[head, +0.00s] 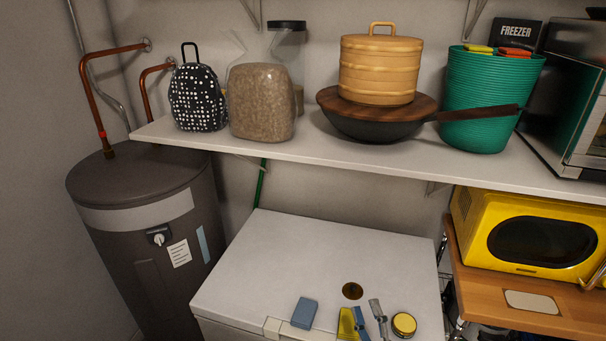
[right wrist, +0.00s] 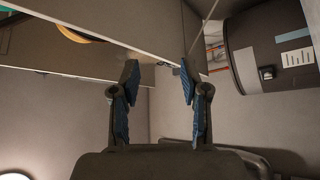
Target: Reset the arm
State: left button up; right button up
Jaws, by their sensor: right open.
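My right gripper (head: 369,318) shows at the bottom of the head view, in front of the white appliance top, its fingertips pointing up in the picture. In the right wrist view its two blue-padded fingers (right wrist: 158,82) stand apart with nothing between them. My left gripper is out of view. The white appliance (head: 310,250) has a flat top, with a blue block (head: 304,313), a yellow item (head: 346,324), a yellow-lidded jar (head: 404,324) and a dark round disc (head: 352,291) on or over it. The fingers partly hide the yellow item.
A white shelf (head: 290,150) above holds a dotted backpack, a grain bag, a pan with a steamer and a green basket (head: 490,105). A dark water heater (head: 145,225) stands left. A yellow microwave (head: 535,235) sits right on a wooden cart. The appliance top's middle is clear.

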jog(key=s+d+f+m+g+h, duration=0.1)
jog(key=d+f+m+g+h, duration=0.1)
jog(key=d+f+m+h, duration=0.3)
jog(key=s+d+f+m+g+h, duration=0.1)
jog(key=s+f+m+g+h, duration=0.15)
jog(key=f, duration=0.45)
jog(key=s+d+f+m+g, duration=0.1)
jog(key=s+f+m+g, duration=0.1)
jog(key=s+f+g, duration=0.4)
jog(key=s+d+f+m+g, duration=0.1)
jog(key=s+f+m+g, duration=0.15)
jog(key=f, duration=0.55)
jog(key=s+a+f+g+y, duration=0.1)
jog(key=s+f+g, duration=0.2)
jog(key=s, duration=0.4)
jog(key=s+a+f+g+y, duration=0.1)
jog(key=s+f+g, duration=0.15)
jog(key=s, duration=0.45)
jog(key=s+f+g, duration=0.1)
jog(key=s+f, duration=0.3)
jog(key=f, duration=1.2)
jog(key=s+f+g, duration=0.1)
jog(key=s+f, duration=0.2)
jog(key=f, duration=1.4)
jog(key=shift+s+d+f, duration=0.3)
jog(key=shift+s+d, duration=0.1)
